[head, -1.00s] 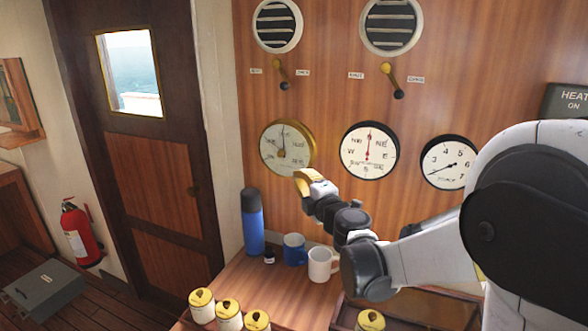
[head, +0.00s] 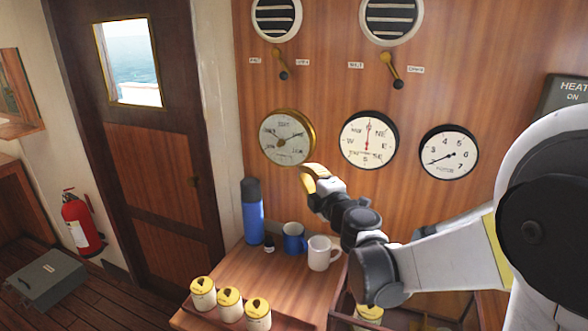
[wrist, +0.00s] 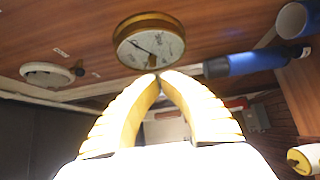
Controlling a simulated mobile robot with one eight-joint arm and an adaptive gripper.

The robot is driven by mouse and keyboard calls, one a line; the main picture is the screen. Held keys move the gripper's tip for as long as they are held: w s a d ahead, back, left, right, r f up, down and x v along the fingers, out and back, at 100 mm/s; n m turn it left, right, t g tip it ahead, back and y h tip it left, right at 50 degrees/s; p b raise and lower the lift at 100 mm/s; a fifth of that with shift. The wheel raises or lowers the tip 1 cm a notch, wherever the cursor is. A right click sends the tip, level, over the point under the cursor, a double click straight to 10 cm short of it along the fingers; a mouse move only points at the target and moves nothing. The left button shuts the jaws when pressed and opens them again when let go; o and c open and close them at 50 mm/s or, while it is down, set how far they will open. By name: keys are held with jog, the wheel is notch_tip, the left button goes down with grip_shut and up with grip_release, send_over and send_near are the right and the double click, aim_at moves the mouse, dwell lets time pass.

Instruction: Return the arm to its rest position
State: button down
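My arm reaches in from the right in the head view, over the wooden counter. My gripper (head: 309,170), with yellow fingers, is beside the lower right rim of the brass gauge (head: 287,138) in that picture. In the wrist view the two fingers of my gripper (wrist: 159,76) lean together and meet at the tips. Nothing shows held between them. The brass gauge (wrist: 150,46) is just beyond the fingertips there, and I cannot tell how large the gap is.
A blue flask (head: 253,213), blue mug (head: 293,239) and white mug (head: 321,254) stand on the counter (head: 275,283) below my gripper. Yellow-lidded canisters (head: 229,304) stand at the front. A wooden tray (head: 341,309) is under my arm. A fire extinguisher (head: 81,224) stands by the door.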

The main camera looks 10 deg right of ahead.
jog(key=s+d+f+m+g+h+b, duration=0.1)
jog(key=s+d+m+g+h+b, duration=0.1)
jog(key=s+d+m+h, duration=0.35)
jog(key=s+d+f+m+g+h+b, duration=0.2)
jog(key=s+m, duration=0.6)
jog(key=m, duration=0.1)
jog(key=s+a+f+m+g+y+b, duration=0.1)
jog(key=s+a+f+m+g+y, duration=0.1)
jog(key=s+f, duration=0.5)
jog(key=s+a+f+m+g+y+b, duration=0.1)
jog(key=s+a+f+m+g+y, duration=0.1)
jog(key=s+a+f, duration=0.4)
jog(key=s+f+m+g, duration=0.1)
jog(key=s+g, duration=0.1)
jog(key=s, duration=0.3)
jog(key=shift+s+a+f+g+y, duration=0.2)
jog(key=shift+a+f+g+y, duration=0.05)
jog(key=shift+f+g+y, duration=0.15)
